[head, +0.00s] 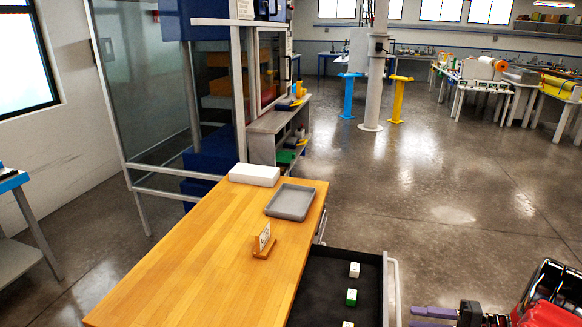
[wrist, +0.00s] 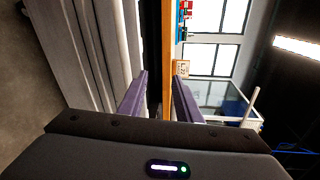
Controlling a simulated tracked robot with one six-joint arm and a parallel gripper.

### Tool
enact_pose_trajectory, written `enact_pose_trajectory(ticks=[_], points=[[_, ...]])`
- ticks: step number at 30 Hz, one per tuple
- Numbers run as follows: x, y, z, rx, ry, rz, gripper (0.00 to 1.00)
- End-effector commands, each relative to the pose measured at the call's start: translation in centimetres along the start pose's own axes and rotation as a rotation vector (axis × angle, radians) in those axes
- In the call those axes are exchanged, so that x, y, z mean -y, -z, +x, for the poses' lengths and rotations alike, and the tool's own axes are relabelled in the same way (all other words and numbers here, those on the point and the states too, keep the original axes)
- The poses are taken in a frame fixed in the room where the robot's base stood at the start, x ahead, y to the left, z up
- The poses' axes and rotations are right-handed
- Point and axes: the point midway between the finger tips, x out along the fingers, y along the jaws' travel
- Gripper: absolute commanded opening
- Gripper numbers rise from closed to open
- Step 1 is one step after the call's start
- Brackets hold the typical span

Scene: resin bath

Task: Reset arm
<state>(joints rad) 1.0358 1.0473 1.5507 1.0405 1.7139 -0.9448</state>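My gripper (head: 412,318) shows at the bottom right of the head view, to the right of an open drawer (head: 391,290). Its purple fingers point left and part of it is cut off by the frame's edge. In the wrist view its two purple fingers (wrist: 160,77) stand apart with nothing held between them. My red and black arm shows at the lower right corner of the head view.
The drawer holds small white and green-white blocks (head: 351,298). The wooden table (head: 190,265) carries a grey tray (head: 290,202), a white box (head: 254,175) and a small card stand (head: 265,243). Open floor (head: 450,215) lies to the right.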

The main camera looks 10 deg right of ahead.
Motion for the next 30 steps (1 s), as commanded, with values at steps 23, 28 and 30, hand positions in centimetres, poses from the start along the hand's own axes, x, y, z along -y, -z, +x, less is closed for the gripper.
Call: enact_pose_trajectory(ticks=[23, 28, 30], points=[[11.6, -7.6, 10.2, 0.223, -0.513, -0.028, 0.31], [13.5, -9.8, 11.8, 0.243, -0.621, -0.058, 0.31], [14.2, -10.8, 12.4, 0.248, -0.665, -0.072, 0.31]])
